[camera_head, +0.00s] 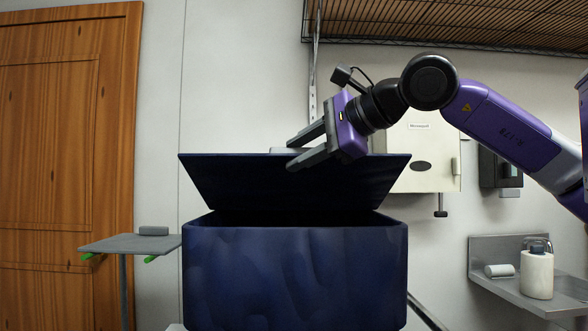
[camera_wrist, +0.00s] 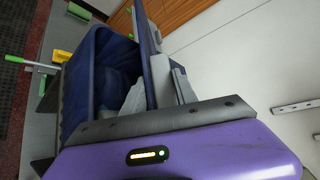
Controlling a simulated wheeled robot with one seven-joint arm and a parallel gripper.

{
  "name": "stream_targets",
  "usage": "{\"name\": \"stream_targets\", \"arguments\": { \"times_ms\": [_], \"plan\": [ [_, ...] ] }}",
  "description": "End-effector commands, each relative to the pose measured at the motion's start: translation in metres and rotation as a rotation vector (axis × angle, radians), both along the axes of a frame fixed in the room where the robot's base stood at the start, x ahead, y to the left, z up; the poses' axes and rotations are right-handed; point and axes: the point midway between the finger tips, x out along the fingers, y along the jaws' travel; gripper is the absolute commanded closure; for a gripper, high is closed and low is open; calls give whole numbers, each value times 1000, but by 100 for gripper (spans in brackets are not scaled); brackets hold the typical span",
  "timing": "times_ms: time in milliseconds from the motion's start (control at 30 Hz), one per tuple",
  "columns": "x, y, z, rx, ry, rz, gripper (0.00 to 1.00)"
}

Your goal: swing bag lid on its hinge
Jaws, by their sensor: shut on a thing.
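The dark blue bag (camera_head: 295,280) stands in the middle of the head view, a box-like body with an open top. Its flat blue lid (camera_head: 230,178) is partly raised and tilted, with its near edge up and a dark gap below it. My gripper (camera_head: 293,155) is shut on the lid at its raised edge, one finger in front of the lid's underside and the other behind. In the wrist view the lid (camera_wrist: 147,32) runs between my fingers (camera_wrist: 158,90), and the bag's open inside (camera_wrist: 112,62) shows to the left. The hinge is hidden.
A wire shelf (camera_head: 450,22) hangs above, over my arm. A white wall cabinet (camera_head: 418,160) is behind the lid's right end. A small grey stand (camera_head: 125,243) is at left before a wooden door (camera_head: 55,150). A metal shelf (camera_head: 510,280) with a white jar (camera_head: 537,275) is at right.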

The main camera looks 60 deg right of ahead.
Motion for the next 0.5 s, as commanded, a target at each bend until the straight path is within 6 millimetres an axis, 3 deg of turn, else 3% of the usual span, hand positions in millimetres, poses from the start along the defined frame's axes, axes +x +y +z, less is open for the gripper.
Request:
{"name": "stream_targets", "arguments": {
  "times_ms": [33, 500],
  "plan": [
    [-2, 3, -17, -25, -19, 2, 100],
    [-15, 21, -63, -219, -161, 3, 100]
  ]
}}
